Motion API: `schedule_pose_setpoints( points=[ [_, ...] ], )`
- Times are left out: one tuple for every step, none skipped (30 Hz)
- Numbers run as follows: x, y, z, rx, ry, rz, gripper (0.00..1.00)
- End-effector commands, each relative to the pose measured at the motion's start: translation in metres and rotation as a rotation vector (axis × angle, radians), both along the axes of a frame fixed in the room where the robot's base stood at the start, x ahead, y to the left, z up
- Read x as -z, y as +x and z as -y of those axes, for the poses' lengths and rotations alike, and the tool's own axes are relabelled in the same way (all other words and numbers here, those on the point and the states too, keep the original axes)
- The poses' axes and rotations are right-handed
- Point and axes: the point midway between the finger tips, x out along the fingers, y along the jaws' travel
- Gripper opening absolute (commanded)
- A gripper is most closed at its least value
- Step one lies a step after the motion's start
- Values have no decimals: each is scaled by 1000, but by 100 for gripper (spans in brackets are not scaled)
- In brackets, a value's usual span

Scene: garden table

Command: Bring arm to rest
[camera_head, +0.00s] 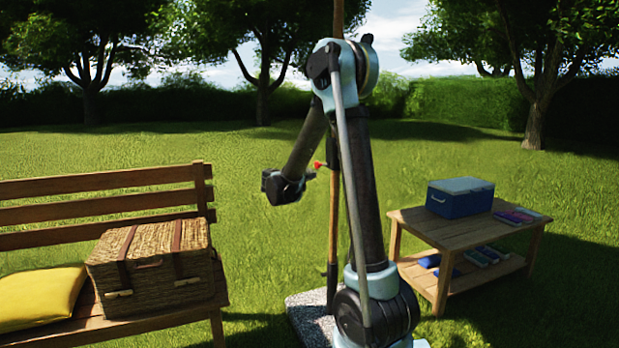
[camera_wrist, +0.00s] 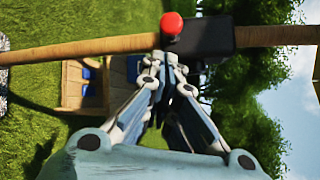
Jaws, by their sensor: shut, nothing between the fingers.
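My arm (camera_head: 372,190) stands upright and bends over at the top, with its forearm hanging down to the left. My gripper (camera_wrist: 170,58) shows in the wrist view with its fingers drawn together and nothing between them. In the head view its wrist end (camera_head: 284,188) hangs left of a wooden pole, and the fingers are too small to make out. In the wrist view the fingertips appear just below a red knob (camera_wrist: 172,23) and a black housing (camera_wrist: 204,38) on the pole (camera_wrist: 90,50). I cannot tell whether they touch.
A bench (camera_head: 100,187) with a wicker basket (camera_head: 150,262) and yellow cushion (camera_head: 38,298) stands at left. A low wooden table (camera_head: 440,226) with a blue cooler (camera_head: 460,198) stands at right. The pole rises from a stone base (camera_head: 312,312). Open lawn lies behind.

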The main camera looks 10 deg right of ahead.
Motion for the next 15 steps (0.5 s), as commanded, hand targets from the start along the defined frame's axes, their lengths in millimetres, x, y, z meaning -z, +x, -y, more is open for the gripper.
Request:
schedule_pose_setpoints(
  points=[
    [0, 0, 1, 1, 0, 0, 0],
    [0, 0, 2, 2, 0, 0, 0],
    [0, 0, 3, 2, 0, 0, 0],
    [0, 0, 3, 2, 0, 0, 0],
    [0, 0, 3, 2, 0, 0, 0],
    [-1, 0, 3, 0, -2, 1, 0],
    [-3, 0, 3, -6, -6, 3, 0],
    [-6, 0, 4, -13, -13, 6, 0],
    [-12, 0, 5, -28, -25, 12, 0],
    [-18, 0, 5, -44, -40, 18, 0],
    [-25, 0, 5, -62, -56, 25, 0],
    [-36, 0, 5, -95, -84, 35, 0],
    [-45, -1, 4, -122, -110, 43, 0],
    [-54, -2, 3, -153, -136, 51, 0],
    [-67, -4, 1, -195, -175, 60, 0]
  ],
)
